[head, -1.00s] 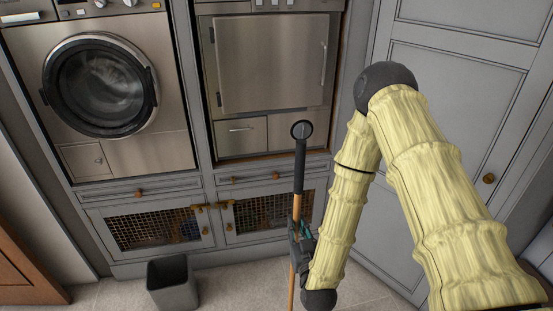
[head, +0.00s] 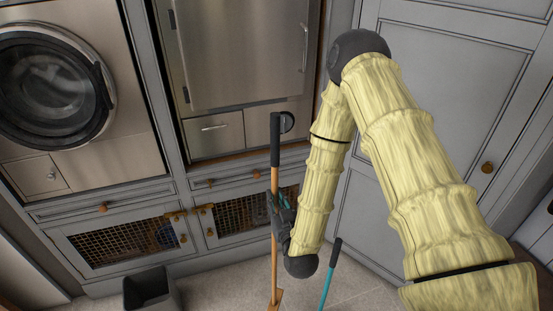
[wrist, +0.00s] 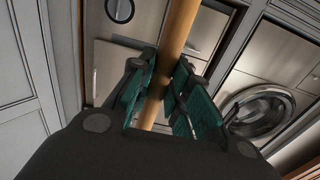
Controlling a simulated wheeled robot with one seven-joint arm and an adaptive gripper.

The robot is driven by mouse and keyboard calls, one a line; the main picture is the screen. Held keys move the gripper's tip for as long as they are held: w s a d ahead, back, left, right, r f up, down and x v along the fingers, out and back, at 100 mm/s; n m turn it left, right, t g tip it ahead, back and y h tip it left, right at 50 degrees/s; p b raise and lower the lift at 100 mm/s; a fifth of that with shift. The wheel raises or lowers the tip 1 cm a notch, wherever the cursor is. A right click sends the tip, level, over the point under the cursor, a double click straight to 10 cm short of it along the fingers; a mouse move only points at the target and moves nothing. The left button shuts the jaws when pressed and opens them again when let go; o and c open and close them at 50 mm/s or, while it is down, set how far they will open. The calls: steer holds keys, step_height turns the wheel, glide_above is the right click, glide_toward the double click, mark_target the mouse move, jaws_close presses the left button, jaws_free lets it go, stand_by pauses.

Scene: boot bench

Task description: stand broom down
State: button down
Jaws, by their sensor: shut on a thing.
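The broom (head: 274,235) has a tan wooden handle with a black grip at its top end. It stands close to upright in the head view, and its lower end reaches the bottom edge of the picture, where only a bit of its head shows. My gripper (head: 281,205) is shut on the handle below the black grip. In the wrist view my gripper (wrist: 163,90) has its green-padded fingers on both sides of the handle (wrist: 178,32). I cannot tell whether the broom touches the floor.
A teal pole with a black grip (head: 327,280) stands right of the broom. A dark bin (head: 150,289) is on the floor at lower left. Grey cabinets with mesh doors (head: 127,243), a washer (head: 50,85) and a steel appliance (head: 240,55) line the back. Some tiled floor is clear.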

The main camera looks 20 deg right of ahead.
steer(key=w+d+f+n+y+b, duration=0.15)
steer(key=w+d+b, duration=0.25)
steer(key=w+b, duration=0.65)
steer(key=w+d+f+b, duration=0.2)
steer(key=w+d+b, duration=0.2)
steer(key=w+b, duration=0.7)
steer(key=shift+w+d+f, duration=0.1)
steer(key=shift+w+f, duration=0.35)
steer(key=shift+f, duration=0.45)
steer(key=shift+w+a+f, duration=0.1)
steer(key=shift+w+f, duration=0.3)
steer(key=shift+f, duration=0.45)
steer(key=shift+w+d+f, duration=0.1)
steer(key=shift+w+f, duration=0.35)
steer(key=shift+f, duration=0.45)
steer(key=shift+f+b, duration=0.55)
steer(key=shift+f, duration=0.25)
steer(key=c, duration=1.3)
jaws_free()
steer(key=shift+o, duration=0.2)
steer(key=shift+f, duration=0.1)
steer(key=shift+s, duration=0.15)
